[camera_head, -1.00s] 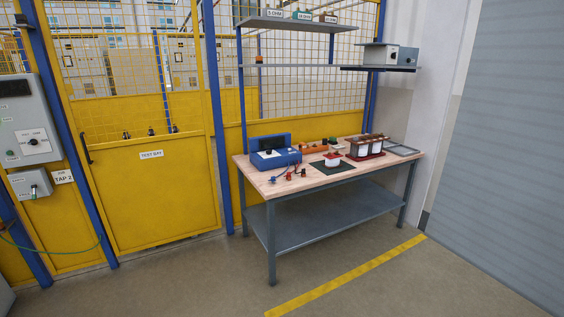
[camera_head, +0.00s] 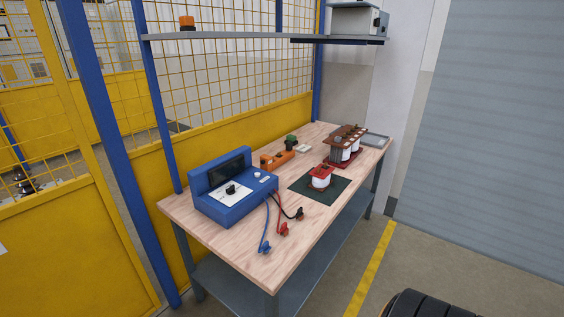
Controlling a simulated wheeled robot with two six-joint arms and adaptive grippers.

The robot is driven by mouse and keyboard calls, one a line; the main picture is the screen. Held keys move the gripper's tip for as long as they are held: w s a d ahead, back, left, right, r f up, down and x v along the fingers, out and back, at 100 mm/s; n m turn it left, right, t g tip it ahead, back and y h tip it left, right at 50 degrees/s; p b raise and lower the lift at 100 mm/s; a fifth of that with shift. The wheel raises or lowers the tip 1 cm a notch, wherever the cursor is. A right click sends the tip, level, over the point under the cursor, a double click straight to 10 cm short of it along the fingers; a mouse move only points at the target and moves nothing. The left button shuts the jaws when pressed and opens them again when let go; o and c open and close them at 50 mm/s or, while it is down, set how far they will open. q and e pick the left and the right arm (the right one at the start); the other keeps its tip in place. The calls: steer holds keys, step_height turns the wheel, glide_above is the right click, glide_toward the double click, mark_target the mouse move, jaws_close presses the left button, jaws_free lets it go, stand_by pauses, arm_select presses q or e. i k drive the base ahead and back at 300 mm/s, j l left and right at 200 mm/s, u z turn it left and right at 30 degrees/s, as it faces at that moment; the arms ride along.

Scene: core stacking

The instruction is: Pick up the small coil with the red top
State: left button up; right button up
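The small coil with the red top (camera_head: 320,178) stands upright on a dark mat (camera_head: 303,187) on the wooden workbench (camera_head: 275,243). Its body is white below the red top. In the head view it is right of the middle, apart from the larger core behind it. Neither my left nor my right gripper shows in this view.
A blue test instrument (camera_head: 222,199) with blue, red and black leads sits at the bench's near left. An orange holder (camera_head: 277,161) is behind the mat. A shelf (camera_head: 230,36) hangs above.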

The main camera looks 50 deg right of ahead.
mark_target(322, 174)
steer(key=i+j+z, duration=0.15)
steer(key=i+z, duration=0.35)
steer(key=i+j+z, duration=0.3)
steer(key=i+z, duration=0.15)
steer(key=i+j+z, duration=0.8)
steer(key=j+z, duration=0.2)
steer(key=j, duration=0.15)
